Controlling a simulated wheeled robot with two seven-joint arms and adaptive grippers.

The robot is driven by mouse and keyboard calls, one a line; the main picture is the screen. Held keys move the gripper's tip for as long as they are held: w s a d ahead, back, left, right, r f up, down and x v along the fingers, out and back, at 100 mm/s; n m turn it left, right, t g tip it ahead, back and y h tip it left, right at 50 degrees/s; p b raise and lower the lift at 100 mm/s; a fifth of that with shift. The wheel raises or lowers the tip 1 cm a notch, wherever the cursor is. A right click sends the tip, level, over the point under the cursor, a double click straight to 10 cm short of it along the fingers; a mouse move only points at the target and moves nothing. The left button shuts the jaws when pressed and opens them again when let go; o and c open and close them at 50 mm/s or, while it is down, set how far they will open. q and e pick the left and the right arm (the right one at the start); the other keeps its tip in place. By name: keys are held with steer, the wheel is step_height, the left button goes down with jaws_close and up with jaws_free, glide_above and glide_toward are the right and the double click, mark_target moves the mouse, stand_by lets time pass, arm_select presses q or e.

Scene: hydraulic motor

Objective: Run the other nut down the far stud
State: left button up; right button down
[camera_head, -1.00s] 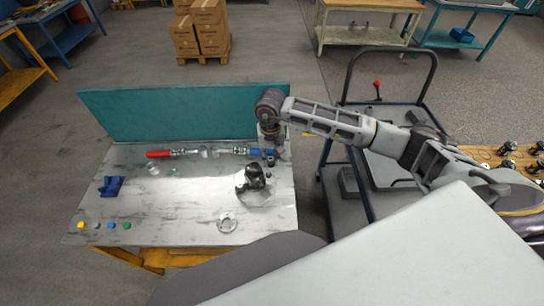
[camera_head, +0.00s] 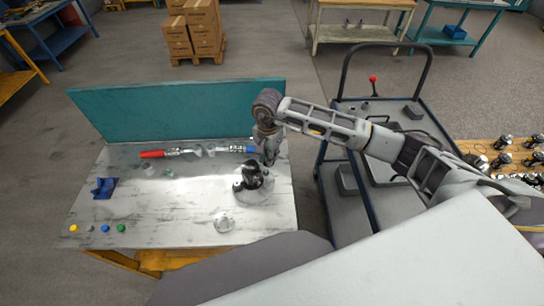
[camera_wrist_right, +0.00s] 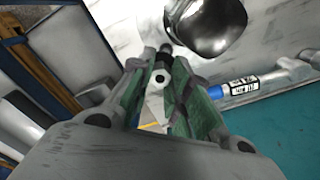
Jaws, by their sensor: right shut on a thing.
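The dark hydraulic motor (camera_head: 252,176) stands on a round base plate at the right of the workbench. My right gripper (camera_head: 269,160) is just behind and to the right of it, fingers pointing down. In the right wrist view, the green-padded fingers (camera_wrist_right: 158,88) are shut on a small pale ring-shaped nut (camera_wrist_right: 158,77). A dark round post, apparently the far stud (camera_wrist_right: 163,53), shows just beyond the nut. I cannot tell whether the nut is around it. The motor's shiny dark body (camera_wrist_right: 207,24) is close beside the fingertips. My left gripper is not in view.
A blue holder (camera_head: 104,187) and several coloured caps (camera_head: 104,228) are at left. A clear ring (camera_head: 225,222) lies in front. A cart (camera_head: 372,200) stands right.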

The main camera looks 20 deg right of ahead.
steer(key=shift+w+a+r+m, duration=0.1)
steer(key=shift+a+m, duration=0.05)
steer(key=shift+m, duration=0.45)
steer(key=shift+w+a+r+m, duration=0.1)
steer(key=shift+a+m, duration=0.05)
steer(key=shift+m, duration=0.45)
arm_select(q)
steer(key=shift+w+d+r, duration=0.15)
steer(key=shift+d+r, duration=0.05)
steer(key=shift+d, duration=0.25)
arm_select(e)
steer(key=shift+w+a+m, duration=0.1)
steer(key=shift+a+m, duration=0.05)
steer(key=shift+m, duration=0.65)
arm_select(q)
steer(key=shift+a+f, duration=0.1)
arm_select(e)
steer(key=shift+f, duration=0.15)
steer(key=shift+f, duration=0.2)
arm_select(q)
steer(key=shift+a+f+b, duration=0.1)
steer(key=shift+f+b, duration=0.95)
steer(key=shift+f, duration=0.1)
arm_select(e)
steer(key=shift+f, duration=2.35)
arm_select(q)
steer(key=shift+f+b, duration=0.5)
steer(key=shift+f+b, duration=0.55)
arm_select(e)
steer(key=shift+f, duration=0.4)
